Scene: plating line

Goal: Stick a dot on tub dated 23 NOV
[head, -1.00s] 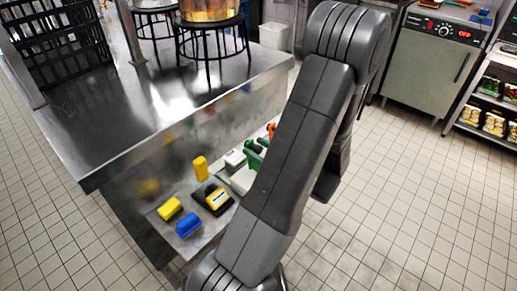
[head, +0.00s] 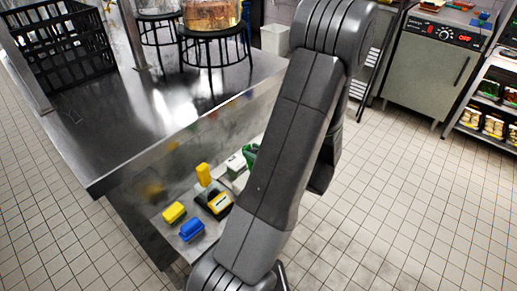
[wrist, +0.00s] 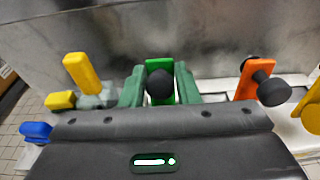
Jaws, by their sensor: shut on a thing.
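In the wrist view my gripper (wrist: 160,92) is shut on a green upright piece with a black round knob (wrist: 160,85). The green fingers stand on either side of it. An orange piece with a black knob (wrist: 250,78) stands to the right, apart from the gripper. A yellow piece with a dark knob (wrist: 313,112) is cut off at the right edge. In the head view my arm hides most of the gripper, and only a bit of green shows beside it. No tub with a readable 23 NOV date is in view.
A low ledge holds a yellow block (head: 174,212), a blue block (head: 192,230), an upright yellow piece (head: 203,174) and a black-yellow device (head: 215,202). A steel counter (head: 110,150) rises behind. A shelf with small containers (head: 490,125) stands right. The tiled floor is clear.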

